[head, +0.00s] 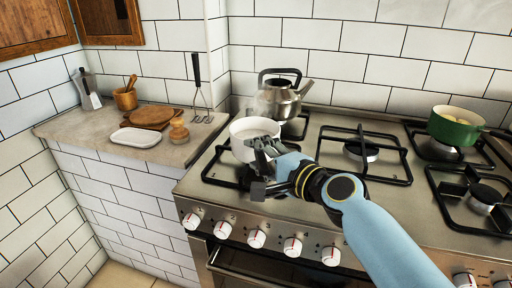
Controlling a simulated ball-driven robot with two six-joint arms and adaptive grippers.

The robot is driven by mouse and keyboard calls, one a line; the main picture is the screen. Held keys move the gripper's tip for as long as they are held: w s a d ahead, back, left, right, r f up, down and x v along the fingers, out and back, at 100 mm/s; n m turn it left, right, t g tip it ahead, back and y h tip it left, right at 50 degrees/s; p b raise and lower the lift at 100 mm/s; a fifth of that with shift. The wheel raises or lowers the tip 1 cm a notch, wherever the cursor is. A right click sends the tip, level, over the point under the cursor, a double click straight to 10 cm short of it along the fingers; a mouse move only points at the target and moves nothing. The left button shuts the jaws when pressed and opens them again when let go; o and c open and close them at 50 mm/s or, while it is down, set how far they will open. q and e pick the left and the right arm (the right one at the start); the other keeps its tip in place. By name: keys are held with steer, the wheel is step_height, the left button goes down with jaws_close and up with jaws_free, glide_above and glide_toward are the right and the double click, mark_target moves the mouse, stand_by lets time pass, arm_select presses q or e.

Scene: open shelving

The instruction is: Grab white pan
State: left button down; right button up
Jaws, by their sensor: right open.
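The white pan (252,128) stands on the front left burner of the stove in the head view, with pale contents and what looks like steam above it. My right gripper (262,154) is at the front right side of the pan, its dark fingers open and overlapping the pan's near wall in the picture. I cannot tell whether they touch it. My left gripper is not in view.
A steel kettle (279,104) stands close behind the pan. A green pot (454,127) sits on the back right burner. The left counter (75,128) holds a white dish (135,138), wooden boards (152,117) and a moka pot (88,90). The middle burner grate (365,153) is empty.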

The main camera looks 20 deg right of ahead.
jaws_close()
stand_by(0.3)
steer(key=shift+r, duration=0.1)
steer(key=shift+r, duration=0.15)
